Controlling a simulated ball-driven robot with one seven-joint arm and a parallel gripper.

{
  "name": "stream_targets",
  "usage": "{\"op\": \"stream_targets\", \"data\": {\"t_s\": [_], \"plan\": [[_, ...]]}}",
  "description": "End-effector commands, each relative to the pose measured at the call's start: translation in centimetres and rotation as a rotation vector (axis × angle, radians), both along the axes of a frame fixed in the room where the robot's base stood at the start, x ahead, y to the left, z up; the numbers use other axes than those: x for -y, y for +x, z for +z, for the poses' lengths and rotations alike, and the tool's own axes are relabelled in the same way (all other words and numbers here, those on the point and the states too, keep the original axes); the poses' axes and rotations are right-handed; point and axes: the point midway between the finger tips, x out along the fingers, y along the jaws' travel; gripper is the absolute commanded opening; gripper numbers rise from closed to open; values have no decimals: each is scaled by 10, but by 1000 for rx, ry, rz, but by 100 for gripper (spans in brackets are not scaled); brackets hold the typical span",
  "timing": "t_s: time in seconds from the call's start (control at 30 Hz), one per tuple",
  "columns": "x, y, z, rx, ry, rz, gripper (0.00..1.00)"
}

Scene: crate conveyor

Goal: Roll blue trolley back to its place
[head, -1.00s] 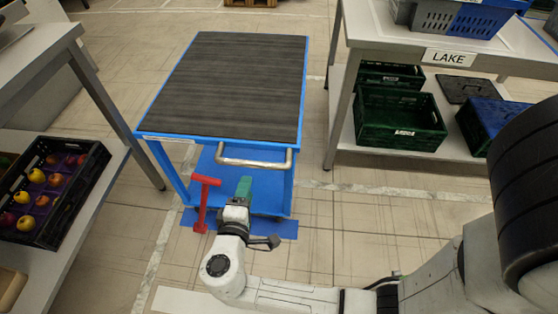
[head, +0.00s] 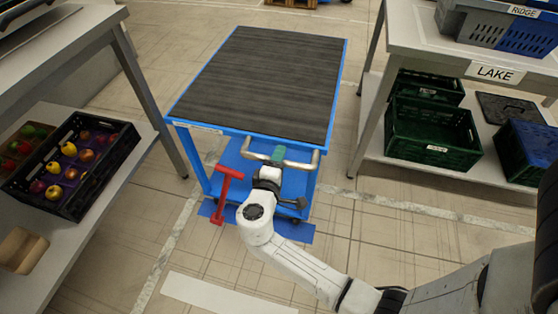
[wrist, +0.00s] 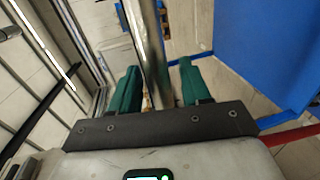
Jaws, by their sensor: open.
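The blue trolley (head: 177,122) has a dark ribbed top and stands in the middle of the head view, between two tables. Its metal push handle (head: 305,164) faces me. My gripper (head: 279,153) is at the handle. In the wrist view the open green fingers of my gripper (wrist: 159,87) stand one on each side of the metal handle bar (wrist: 150,50), with gaps visible. A red T-shaped lever (head: 226,190) stands at the trolley's front left, beside my wrist. A blue floor patch (head: 297,231) shows under the trolley's near end.
The table labelled LAKE (head: 425,42) stands to the right, with green crates (head: 437,160) and a blue crate (head: 530,150) on its lower shelf. On the left, a black fruit crate (head: 75,210) sits on a low shelf. Tiled floor in front is clear.

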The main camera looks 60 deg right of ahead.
Motion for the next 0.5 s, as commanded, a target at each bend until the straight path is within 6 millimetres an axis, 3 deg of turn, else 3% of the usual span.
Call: {"op": "stream_targets", "data": {"t_s": [0.17,0.5], "plan": [[0,0,0,0,0,0,45],[0,0,0,0,0,0,13]]}}
